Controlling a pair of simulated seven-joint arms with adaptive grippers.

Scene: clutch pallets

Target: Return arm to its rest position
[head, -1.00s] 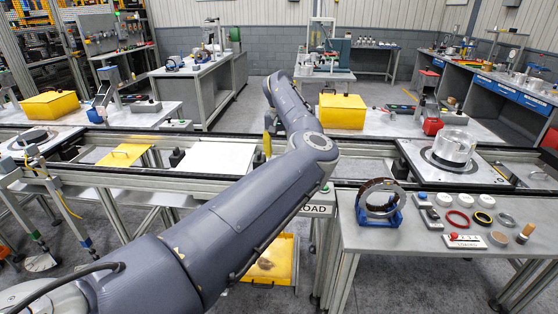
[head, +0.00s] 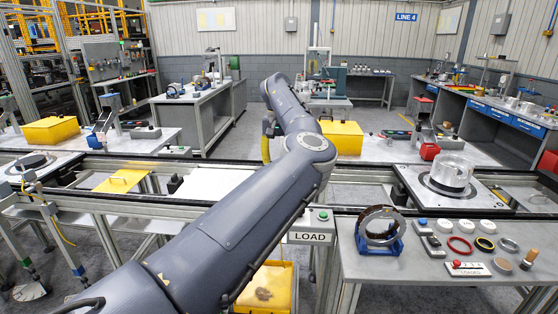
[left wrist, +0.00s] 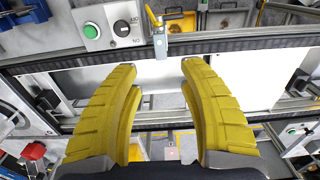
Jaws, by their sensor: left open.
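My left arm (head: 235,215) reaches from the lower left up to the middle of the head view, bent at the elbow. Its gripper (head: 267,140) shows there only as a yellow finger, partly hidden by the arm. In the left wrist view the left gripper (left wrist: 158,75) has two yellow fingers spread well apart, with nothing between them. A dark rail (left wrist: 230,43) and pale plates lie beyond the fingers. My right gripper is not in view.
A conveyor frame (head: 370,210) crosses the head view. The table at right holds a ring in a blue stand (head: 380,228) and several small parts. Yellow boxes (head: 342,137) stand behind. A LOAD sign (head: 310,237) is by the arm.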

